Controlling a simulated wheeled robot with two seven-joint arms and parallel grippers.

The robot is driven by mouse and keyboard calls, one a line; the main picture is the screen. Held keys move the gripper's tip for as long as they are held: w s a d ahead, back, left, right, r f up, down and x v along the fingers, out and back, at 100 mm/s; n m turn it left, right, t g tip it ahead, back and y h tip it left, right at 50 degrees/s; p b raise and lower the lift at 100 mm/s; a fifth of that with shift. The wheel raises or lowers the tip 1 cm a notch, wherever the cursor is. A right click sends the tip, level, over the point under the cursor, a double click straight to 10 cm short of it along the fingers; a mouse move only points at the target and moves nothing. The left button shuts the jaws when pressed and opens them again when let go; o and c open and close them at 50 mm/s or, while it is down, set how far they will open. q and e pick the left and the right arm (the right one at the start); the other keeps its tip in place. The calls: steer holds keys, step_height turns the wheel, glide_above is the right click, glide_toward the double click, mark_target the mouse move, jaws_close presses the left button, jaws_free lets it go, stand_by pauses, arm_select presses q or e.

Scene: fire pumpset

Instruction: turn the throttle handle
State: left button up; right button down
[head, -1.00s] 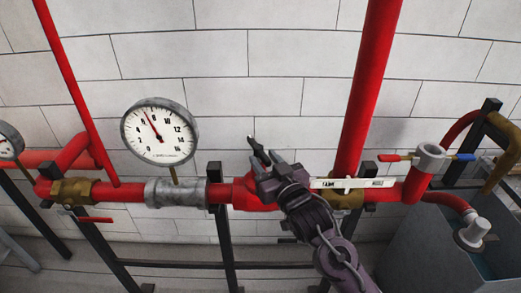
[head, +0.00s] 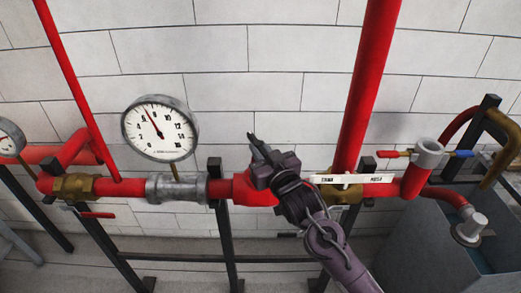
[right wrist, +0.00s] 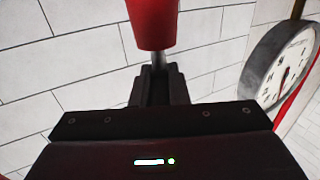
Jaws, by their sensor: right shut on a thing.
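My right gripper (head: 257,146) is in front of the wide red pipe section (head: 245,189) in the middle of the pipe run. In the right wrist view its dark jaws (right wrist: 160,92) are closed around a thin grey stem (right wrist: 159,62). The stem comes out of a red cylindrical part (right wrist: 153,22). This seems to be the throttle handle; its gripped part is hidden by the jaws, and the head view does not show it clearly. My left gripper is not in view.
A pressure gauge (head: 160,129) stands left of the gripper. A white lever (head: 352,179) on a brass valve is close on the right. A red vertical pipe (head: 369,80) rises behind it. A grey tank (head: 430,245) stands at the right.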

steer(key=shift+d+n+g+y, duration=0.1)
steer(key=shift+n+g+y, duration=0.2)
steer(key=shift+y, duration=0.1)
steer(key=shift+w+d+n+g+y, duration=0.1)
steer(key=shift+n+g+y, duration=0.3)
steer(key=shift+n+y, duration=0.3)
steer(key=n+g+y, duration=0.2)
steer(key=y, duration=0.1)
steer(key=shift+w+d, duration=0.1)
steer(key=shift+w+n+g+y+b, duration=0.1)
steer(key=shift+n+g+y+b, duration=0.55)
steer(key=shift+n+g+y, duration=1.1)
steer(key=shift+g+h, duration=0.25)
steer(key=shift+g, duration=0.3)
steer(key=c, duration=1.4)
jaws_free()
